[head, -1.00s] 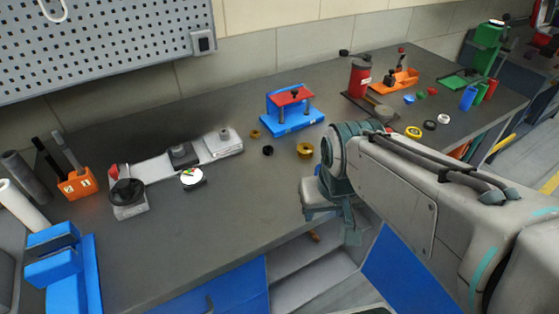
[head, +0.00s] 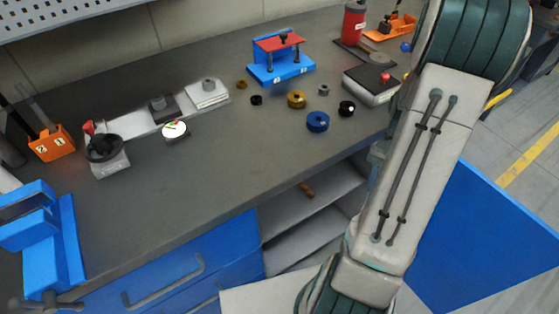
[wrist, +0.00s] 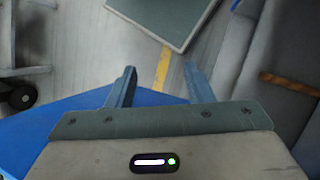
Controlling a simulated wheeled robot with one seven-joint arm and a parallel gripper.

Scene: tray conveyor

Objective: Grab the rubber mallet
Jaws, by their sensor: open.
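A short brown wooden handle (head: 307,190) sticks out on the upper shelf inside the open cabinet under the workbench. It also shows at the right of the wrist view as a brown stick (wrist: 290,84). It may be the mallet's handle; no mallet head can be made out. My gripper (wrist: 160,82) is open and empty, its two fingers apart over the floor between the blue door and the cabinet. In the head view the gripper is mostly hidden behind my arm, to the right of the handle.
The blue cabinet door (head: 490,235) stands open at the right; it shows at the left of the wrist view (wrist: 60,135). Above is the grey worktop (head: 225,170) with a blue ring (head: 318,121), a red-topped blue fixture (head: 280,70) and several small parts. A blue drawer (head: 180,270) is left of the opening.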

